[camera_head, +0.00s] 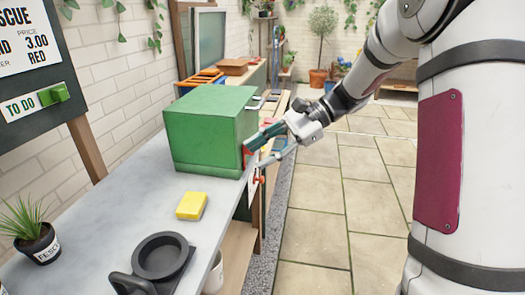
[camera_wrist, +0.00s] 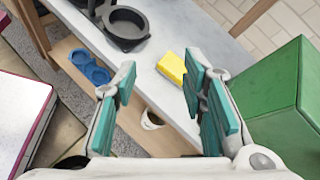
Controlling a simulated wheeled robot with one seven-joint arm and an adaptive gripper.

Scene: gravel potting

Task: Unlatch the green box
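The green box (camera_head: 208,132) stands closed on the grey bench, near its right edge. Its side also fills the right of the wrist view (camera_wrist: 272,105). My gripper (camera_head: 258,153) is beside the right side of the box, with its fingertips near that face. In the wrist view my gripper (camera_wrist: 160,82) has its two teal-padded fingers spread apart, with nothing between them. A small red part (camera_head: 246,151) shows at the box's right side by the fingertips; I cannot tell whether it is the latch. No latch shows clearly in the wrist view.
A yellow sponge (camera_head: 191,205) and a dark round holder (camera_head: 161,257) are on the bench (camera_head: 110,225) in front of the box. A potted plant (camera_head: 38,243) stands at left. A red knob (camera_head: 260,180) is below the bench edge. The paved floor at right is clear.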

